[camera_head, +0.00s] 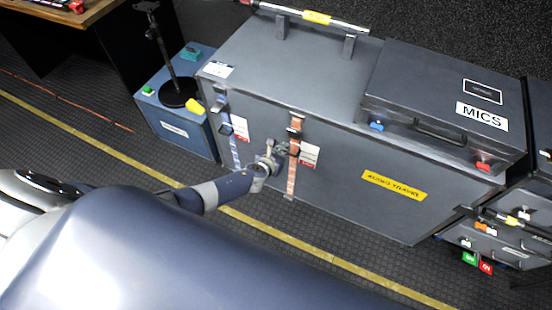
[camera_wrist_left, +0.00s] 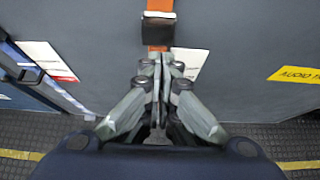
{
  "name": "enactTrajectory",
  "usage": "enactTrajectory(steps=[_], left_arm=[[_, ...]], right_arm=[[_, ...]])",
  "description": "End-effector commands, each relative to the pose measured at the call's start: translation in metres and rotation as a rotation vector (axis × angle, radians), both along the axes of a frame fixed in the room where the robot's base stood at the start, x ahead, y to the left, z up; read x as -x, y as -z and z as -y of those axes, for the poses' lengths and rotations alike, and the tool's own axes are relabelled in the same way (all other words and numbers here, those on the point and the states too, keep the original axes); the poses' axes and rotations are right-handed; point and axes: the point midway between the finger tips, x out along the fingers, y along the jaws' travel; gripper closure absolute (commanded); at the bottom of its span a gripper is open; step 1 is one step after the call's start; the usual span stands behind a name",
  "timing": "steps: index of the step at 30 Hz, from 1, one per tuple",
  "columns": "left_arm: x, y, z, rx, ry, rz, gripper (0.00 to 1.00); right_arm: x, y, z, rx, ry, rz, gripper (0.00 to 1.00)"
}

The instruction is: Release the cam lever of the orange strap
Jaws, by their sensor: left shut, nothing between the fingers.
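The orange strap (camera_head: 291,180) hangs down the front of a large grey case. In the left wrist view the strap (camera_wrist_left: 157,33) and buckle (camera_wrist_left: 158,17) are straight ahead, just beyond my fingertips. My left gripper (camera_head: 283,149) is at the strap, a little below the buckle. In the wrist view its fingers (camera_wrist_left: 161,58) are together, with nothing between them. They hide the lower strap. My right gripper is not in view.
The grey case (camera_head: 340,190) carries a MICS case (camera_head: 440,100) and a rail handle (camera_head: 315,17). A blue strap (camera_head: 235,150) hangs left of the orange one. A blue box (camera_head: 175,125) with a black stand is further left. Floor (camera_head: 330,270) in front is clear.

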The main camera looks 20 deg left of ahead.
Motion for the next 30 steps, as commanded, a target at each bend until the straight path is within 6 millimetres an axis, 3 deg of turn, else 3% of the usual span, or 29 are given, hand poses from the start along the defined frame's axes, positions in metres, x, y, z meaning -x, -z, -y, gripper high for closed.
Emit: enactTrajectory(steps=[1,5,15,30], left_arm=[[0.006,-0.014,-0.001,-0.001,0.0,0.002,1.0],[0.023,-0.028,-0.002,-0.001,0.0,0.001,1.0],[0.058,-0.053,-0.003,-0.001,-0.002,0.001,1.0],[0.063,-0.056,-0.003,-0.001,-0.002,0.002,1.0]], right_arm=[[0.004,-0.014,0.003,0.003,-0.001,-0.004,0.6],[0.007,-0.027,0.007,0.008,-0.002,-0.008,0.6],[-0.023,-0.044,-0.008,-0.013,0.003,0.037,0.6],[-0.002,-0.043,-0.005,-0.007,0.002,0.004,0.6]])
